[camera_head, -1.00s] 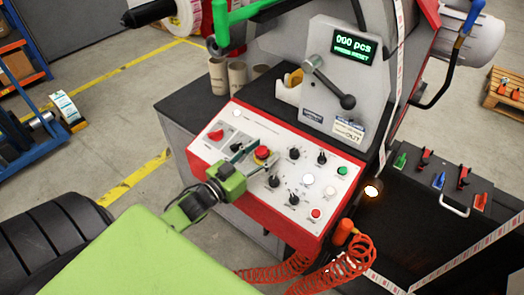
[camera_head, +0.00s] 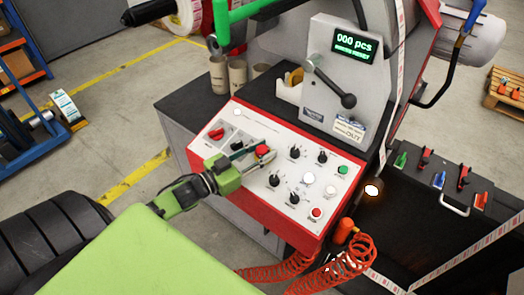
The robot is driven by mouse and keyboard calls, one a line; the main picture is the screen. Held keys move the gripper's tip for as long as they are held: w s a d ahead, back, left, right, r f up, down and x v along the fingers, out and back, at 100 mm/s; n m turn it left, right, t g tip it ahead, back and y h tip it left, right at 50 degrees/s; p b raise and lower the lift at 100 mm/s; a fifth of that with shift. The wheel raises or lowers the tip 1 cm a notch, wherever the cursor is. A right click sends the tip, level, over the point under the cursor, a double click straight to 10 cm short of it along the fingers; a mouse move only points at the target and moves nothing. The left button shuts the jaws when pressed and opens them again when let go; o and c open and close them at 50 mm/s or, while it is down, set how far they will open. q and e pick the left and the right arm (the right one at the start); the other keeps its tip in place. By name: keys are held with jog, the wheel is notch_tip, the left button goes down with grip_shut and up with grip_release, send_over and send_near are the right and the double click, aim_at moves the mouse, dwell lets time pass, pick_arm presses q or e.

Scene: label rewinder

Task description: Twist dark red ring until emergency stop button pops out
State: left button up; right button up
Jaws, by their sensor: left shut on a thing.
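The emergency stop button (camera_head: 263,150) is red and sits on the sloped white control panel with the red frame. Its dark red ring is mostly hidden by my left gripper (camera_head: 254,154). The gripper reaches in from the left, low over the panel, with its fingers shut on the ring. I cannot tell from this view whether the button is pressed in or out. My right gripper is not in view.
A red rotary switch (camera_head: 216,134) is left of the button. Several black knobs, a green button (camera_head: 342,170) and a small red button (camera_head: 316,212) are to the right. A black lever (camera_head: 347,100) and lit display (camera_head: 354,46) stand behind. An orange coiled hose (camera_head: 345,255) hangs in front.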

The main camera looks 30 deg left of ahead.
pick_arm(q)
jog(key=shift+m+g+h, duration=0.3)
jog(key=shift+m+h, duration=0.2)
jog(key=shift+h, duration=0.1)
jog(key=o, duration=1.1)
jog(key=shift+s+a+f, duration=0.1)
jog(key=shift+s+a, duration=0.15)
jog(key=shift+s, duration=0.4)
jog(key=v, duration=1)
jog(key=shift+s+a, duration=0.1)
jog(key=shift+s, duration=0.2)
